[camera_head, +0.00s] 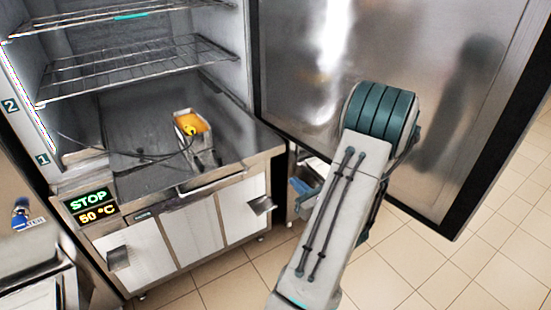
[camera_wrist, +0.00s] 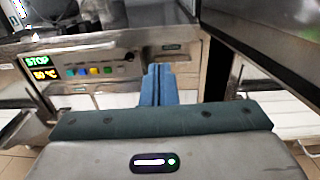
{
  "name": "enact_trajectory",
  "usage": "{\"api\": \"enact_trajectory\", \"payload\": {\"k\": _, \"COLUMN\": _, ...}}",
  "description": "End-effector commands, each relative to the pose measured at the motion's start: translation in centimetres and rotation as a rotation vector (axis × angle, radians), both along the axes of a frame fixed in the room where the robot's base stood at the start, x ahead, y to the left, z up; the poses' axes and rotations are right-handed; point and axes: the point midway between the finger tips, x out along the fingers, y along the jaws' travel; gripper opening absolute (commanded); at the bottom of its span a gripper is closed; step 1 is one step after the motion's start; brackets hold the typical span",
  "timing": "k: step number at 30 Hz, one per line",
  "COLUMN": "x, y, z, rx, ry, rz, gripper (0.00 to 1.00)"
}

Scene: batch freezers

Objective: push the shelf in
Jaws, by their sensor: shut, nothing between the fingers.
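A wire shelf (camera_head: 130,68) is in the open freezer cabinet in the head view, across the middle of the opening. A second wire shelf (camera_head: 100,14) is above it, with a small teal strip on it. I cannot tell exactly how far either shelf stands out from the cabinet. My gripper (camera_wrist: 157,85) shows in the wrist view as blue fingers, shut together and empty. It points toward the freezer's front panel, below the cabinet opening and apart from the shelves.
The large freezer door (camera_head: 300,70) stands open on the right, close to my arm. A metal box with orange contents (camera_head: 193,124) rests on the steel counter (camera_head: 128,184). The STOP panel (camera_head: 90,204) is at the lower left. Tiled floor (camera_head: 400,275) is clear at lower right.

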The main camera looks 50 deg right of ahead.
Motion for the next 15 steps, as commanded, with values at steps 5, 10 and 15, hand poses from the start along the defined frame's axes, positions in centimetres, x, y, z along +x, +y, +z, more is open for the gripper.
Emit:
{"api": "enact_trajectory", "payload": {"k": 5, "x": 0.5, "y": -1.1, "z": -0.1, "rx": 0.01, "ry": -0.007, "rz": -0.036, "gripper": 0.0}}
{"api": "enact_trajectory", "payload": {"k": 10, "x": 3.6, "y": -1.7, "z": 0.0, "rx": 0.01, "ry": -0.007, "rz": -0.031, "gripper": 0.0}}
{"api": "enact_trajectory", "payload": {"k": 15, "x": 7.2, "y": -2.5, "z": 0.0, "rx": 0.011, "ry": -0.007, "rz": -0.031, "gripper": 0.0}}
